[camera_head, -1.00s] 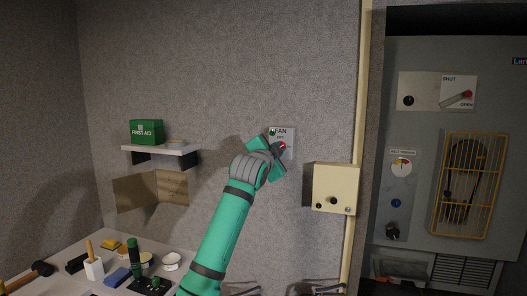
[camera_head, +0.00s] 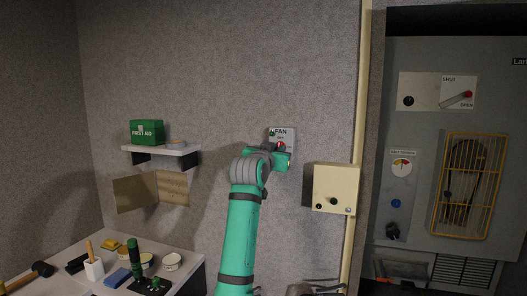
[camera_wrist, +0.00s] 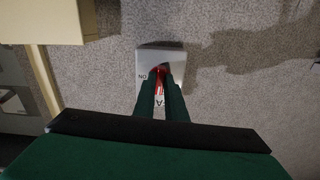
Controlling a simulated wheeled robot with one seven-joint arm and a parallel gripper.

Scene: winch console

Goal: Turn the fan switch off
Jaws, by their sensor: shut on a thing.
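The fan switch is a pale plate marked FAN (camera_head: 287,133) on the grey wall, with a red knob (camera_head: 281,146). In the wrist view the plate (camera_wrist: 146,62) appears upside down, with ON at its left edge. My gripper (camera_head: 278,149) is at the plate, partly covering its lower part. In the wrist view the two green fingers of my gripper (camera_wrist: 162,85) are closed around the red knob (camera_wrist: 160,79). The fingers hide much of the knob and part of the lettering, so its exact pointing direction is hard to tell.
A cream box (camera_head: 336,187) with black knobs juts from the wall at the lower right of the switch. A shelf (camera_head: 160,150) with a green first aid box (camera_head: 147,132) is at left. A cluttered bench (camera_head: 190,262) stands below. A grey panel (camera_head: 420,125) is at far right.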

